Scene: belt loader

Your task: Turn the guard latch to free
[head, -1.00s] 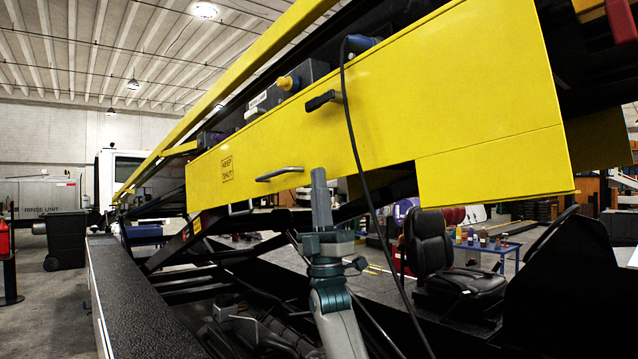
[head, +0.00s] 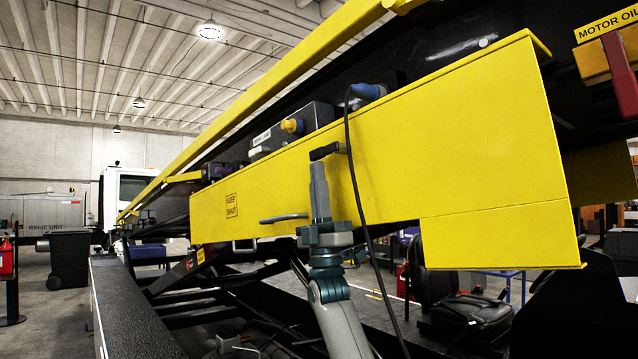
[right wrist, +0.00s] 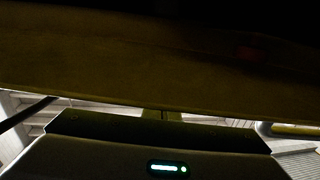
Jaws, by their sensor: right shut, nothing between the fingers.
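The yellow guard (head: 390,175) is a long panel with a "KEEP SHUT" label (head: 231,205). The guard latch (head: 325,151) is a short black handle near its upper edge, lying almost level and pointing left. My right gripper (head: 318,166) points up in front of the guard, fingers shut and empty. Its tips are just below the latch in the head view; I cannot tell whether they touch it. In the right wrist view the guard (right wrist: 130,65) is a dark band close above my gripper (right wrist: 160,116), and the latch does not show. My left gripper is not in view.
A black cable (head: 360,215) hangs down the guard just right of the latch. A yellow knob (head: 291,125) and a blue plug (head: 369,91) are above the guard.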

